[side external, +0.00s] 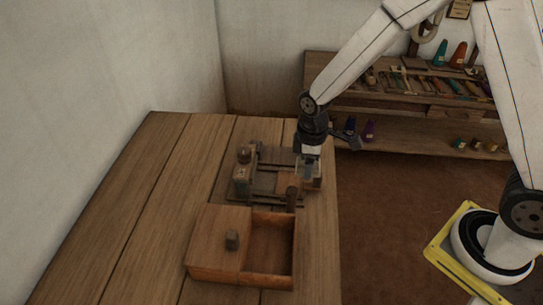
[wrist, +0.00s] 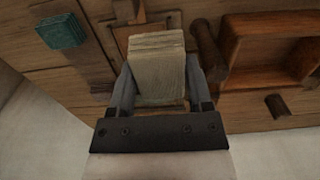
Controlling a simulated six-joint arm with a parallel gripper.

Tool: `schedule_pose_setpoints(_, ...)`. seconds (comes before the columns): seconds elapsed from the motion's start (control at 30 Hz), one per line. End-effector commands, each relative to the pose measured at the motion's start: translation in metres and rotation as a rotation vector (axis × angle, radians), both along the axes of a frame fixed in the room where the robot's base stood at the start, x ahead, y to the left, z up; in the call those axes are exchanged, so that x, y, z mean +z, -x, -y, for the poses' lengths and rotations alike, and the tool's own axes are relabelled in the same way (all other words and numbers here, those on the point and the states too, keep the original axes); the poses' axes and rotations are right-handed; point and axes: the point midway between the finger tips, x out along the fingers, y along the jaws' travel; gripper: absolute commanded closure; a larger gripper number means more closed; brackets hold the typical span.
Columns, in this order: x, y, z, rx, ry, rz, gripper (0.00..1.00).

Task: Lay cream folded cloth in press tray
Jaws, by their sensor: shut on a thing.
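The cream folded cloth (wrist: 158,72) is a thick, layered pad in the wrist view. My gripper (wrist: 160,82) is shut on it, with a finger at each side. In the side external view my gripper (side external: 312,172) is low over the right end of a wooden press frame (side external: 262,183); the cloth is hard to make out there. Part of the frame's wood (wrist: 121,36) shows behind the cloth in the wrist view. The cloth hides much of what lies below it, so I cannot tell whether it touches the tray.
A wooden box (side external: 215,262) with an open right compartment stands in front of the press. A dark round post (wrist: 208,48) is close beside the cloth. A teal piece (wrist: 62,31) lies on the other side. The table's left part is clear. A shelf (side external: 420,128) holds spools behind.

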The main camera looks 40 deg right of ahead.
Motion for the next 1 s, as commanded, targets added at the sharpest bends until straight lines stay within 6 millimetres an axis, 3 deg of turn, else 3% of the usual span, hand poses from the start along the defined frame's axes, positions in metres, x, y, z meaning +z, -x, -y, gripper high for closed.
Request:
schedule_pose_setpoints(0.5,-0.049,-0.043,-0.005,0.000,0.000,0.000,0.92)
schedule_pose_setpoints(1.0,-0.061,-0.053,-0.006,0.000,0.000,0.000,0.92)
